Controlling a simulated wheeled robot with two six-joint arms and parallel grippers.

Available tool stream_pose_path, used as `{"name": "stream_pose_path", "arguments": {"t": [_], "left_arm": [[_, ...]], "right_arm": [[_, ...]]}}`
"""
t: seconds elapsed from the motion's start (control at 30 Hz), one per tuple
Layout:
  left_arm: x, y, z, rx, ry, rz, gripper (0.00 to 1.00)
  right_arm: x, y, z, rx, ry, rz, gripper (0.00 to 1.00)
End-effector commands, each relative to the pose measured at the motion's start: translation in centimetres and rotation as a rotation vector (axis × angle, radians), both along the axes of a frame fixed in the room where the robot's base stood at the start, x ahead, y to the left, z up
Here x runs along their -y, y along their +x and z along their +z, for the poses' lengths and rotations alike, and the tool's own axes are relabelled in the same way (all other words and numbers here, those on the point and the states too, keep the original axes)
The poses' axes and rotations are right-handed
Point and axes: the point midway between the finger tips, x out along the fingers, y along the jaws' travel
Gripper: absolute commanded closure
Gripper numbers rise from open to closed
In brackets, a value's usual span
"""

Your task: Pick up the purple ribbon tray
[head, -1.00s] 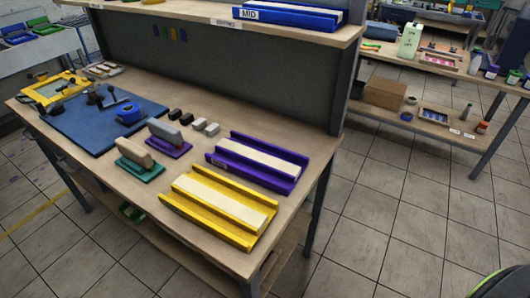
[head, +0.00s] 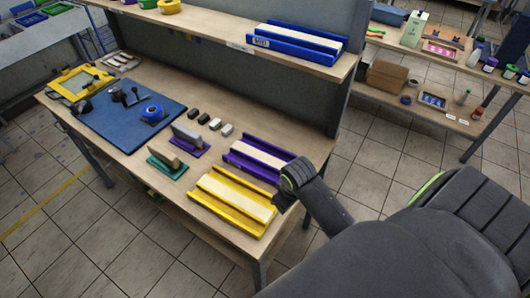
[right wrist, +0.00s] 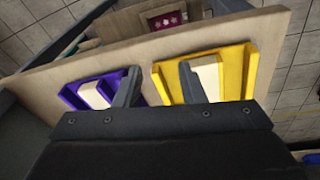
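The purple ribbon tray (head: 240,154), with a pale strip lying in it, sits on the workbench behind the yellow tray (head: 222,214). In the right wrist view the purple tray (right wrist: 73,97) is at the left and the yellow tray (right wrist: 236,88) at the right. My right gripper (right wrist: 160,85) is open and empty, its two fingers spread above the bench between and over the trays. In the head view my right arm hides the gripper's fingers and the purple tray's right end. My left gripper is not in view.
A blue tray (head: 270,40) stands on the shelf above the bench (head: 124,169). Two stamp-like blocks, green-based (head: 164,168) and purple-based (head: 188,148), stand left of the trays. A blue mat (head: 95,120) lies further left.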

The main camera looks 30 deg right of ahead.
Motion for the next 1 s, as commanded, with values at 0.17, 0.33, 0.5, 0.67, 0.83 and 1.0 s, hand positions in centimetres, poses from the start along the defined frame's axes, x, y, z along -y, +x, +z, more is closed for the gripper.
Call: {"name": "stream_pose_path", "arguments": {"t": [0.17, 0.33, 0.5, 0.67, 0.83, 1.0], "left_arm": [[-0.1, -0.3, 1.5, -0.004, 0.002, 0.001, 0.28], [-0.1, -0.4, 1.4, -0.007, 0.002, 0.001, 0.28], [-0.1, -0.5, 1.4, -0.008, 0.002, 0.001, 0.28], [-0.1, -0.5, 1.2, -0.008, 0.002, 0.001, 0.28], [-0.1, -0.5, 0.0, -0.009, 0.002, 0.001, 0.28], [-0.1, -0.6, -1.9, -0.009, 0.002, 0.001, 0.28]], "right_arm": [[0.3, 6.7, 5.9, -0.062, -0.003, 0.114, 0.64], [0.9, 12.4, 8.9, -0.124, 0.011, 0.182, 0.64], [1.3, 15.5, 11.7, -0.161, 0.026, 0.220, 0.64], [1.4, 16.5, 12.6, -0.176, 0.035, 0.235, 0.64], [1.4, 16.6, 11.5, -0.177, 0.035, 0.236, 0.64], [1.4, 16.6, 9.5, -0.176, 0.035, 0.235, 0.64]]}}
